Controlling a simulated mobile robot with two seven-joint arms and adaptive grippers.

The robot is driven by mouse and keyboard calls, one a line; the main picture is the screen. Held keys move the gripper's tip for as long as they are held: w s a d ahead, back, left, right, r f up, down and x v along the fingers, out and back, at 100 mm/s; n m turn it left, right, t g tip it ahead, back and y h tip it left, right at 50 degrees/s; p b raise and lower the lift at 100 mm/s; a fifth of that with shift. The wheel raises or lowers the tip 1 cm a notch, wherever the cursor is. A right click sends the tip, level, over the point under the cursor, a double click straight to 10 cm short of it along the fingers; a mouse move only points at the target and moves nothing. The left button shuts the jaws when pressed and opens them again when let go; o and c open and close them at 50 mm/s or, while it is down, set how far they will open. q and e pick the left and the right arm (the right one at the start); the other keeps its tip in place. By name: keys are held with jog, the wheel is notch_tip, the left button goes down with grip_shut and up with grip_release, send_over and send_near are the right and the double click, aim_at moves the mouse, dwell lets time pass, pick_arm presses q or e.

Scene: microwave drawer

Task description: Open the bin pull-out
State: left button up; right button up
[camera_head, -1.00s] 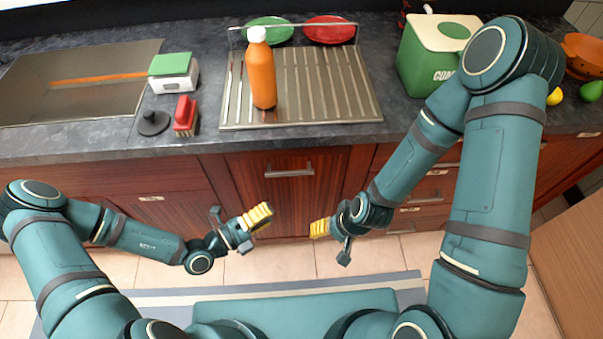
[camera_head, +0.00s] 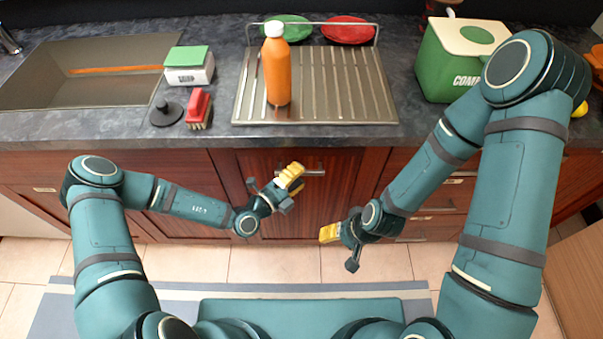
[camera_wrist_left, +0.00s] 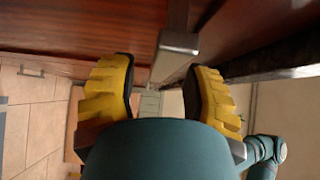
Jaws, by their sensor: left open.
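The bin pull-out is taken to be the reddish wood front (camera_head: 300,205) below the counter, and it sits flush with its neighbours. Its grey bar handle (camera_head: 316,172) is partly hidden by my left gripper (camera_head: 291,180). In the left wrist view, the handle (camera_wrist_left: 178,45) appears in the gap between the open yellow fingers (camera_wrist_left: 160,95) of that gripper; contact cannot be told. My right gripper (camera_head: 331,234) hangs lower, to the right and apart from the front; its opening is unclear.
An orange bottle (camera_head: 276,70) stands on the metal drainboard (camera_head: 340,90). A green and white compost bin (camera_head: 460,65) is at right, the sink (camera_head: 80,80) at left. Drawers (camera_head: 430,205) flank the front at right. The tiled floor (camera_head: 270,262) below is clear.

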pick_arm(q)
jog(key=shift+w+d, duration=0.5)
jog(key=shift+d, duration=0.05)
grip_shut()
